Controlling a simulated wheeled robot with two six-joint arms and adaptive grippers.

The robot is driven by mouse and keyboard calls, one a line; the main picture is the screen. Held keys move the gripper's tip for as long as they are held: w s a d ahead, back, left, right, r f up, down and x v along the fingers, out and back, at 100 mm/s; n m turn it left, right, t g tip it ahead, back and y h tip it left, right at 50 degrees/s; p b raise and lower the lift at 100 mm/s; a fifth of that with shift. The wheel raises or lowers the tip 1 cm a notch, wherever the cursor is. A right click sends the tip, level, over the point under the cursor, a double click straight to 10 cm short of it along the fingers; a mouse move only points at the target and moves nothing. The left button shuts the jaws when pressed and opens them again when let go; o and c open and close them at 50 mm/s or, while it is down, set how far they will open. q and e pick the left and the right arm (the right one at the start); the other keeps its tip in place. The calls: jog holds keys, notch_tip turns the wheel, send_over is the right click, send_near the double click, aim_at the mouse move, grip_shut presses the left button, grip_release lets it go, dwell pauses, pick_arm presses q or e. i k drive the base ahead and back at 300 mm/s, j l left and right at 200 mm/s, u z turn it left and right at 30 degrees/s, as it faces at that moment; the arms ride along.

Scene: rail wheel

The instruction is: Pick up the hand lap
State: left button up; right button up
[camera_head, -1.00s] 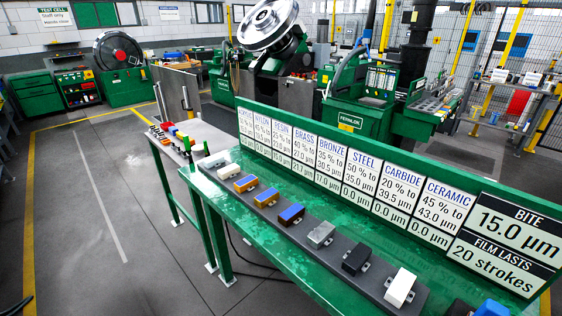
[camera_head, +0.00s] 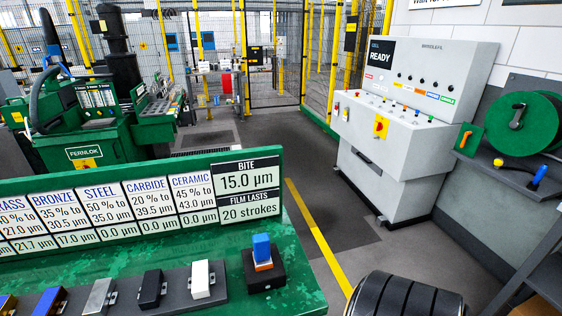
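A small block with a blue upper part and an orange band (camera_head: 262,248) stands upright on a black square base (camera_head: 264,277). It is at the right end of the green bench (camera_head: 305,294) and may be the hand lap; no label names it. To its left a dark rail (camera_head: 232,285) carries a row of small blocks, among them a white one (camera_head: 200,279), a black one (camera_head: 150,288), a grey one (camera_head: 100,296) and a blue one (camera_head: 48,303). Neither of my grippers is in view.
A sign board (camera_head: 130,208) stands along the bench's back edge. A grey control cabinet (camera_head: 415,110) reading READY stands at the right, beside a shelf with a green reel (camera_head: 522,124). Open floor with a yellow line (camera_head: 318,235) lies between bench and cabinet.

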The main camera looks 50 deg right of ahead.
aim_at(262, 260)
jog(key=z, duration=1.4)
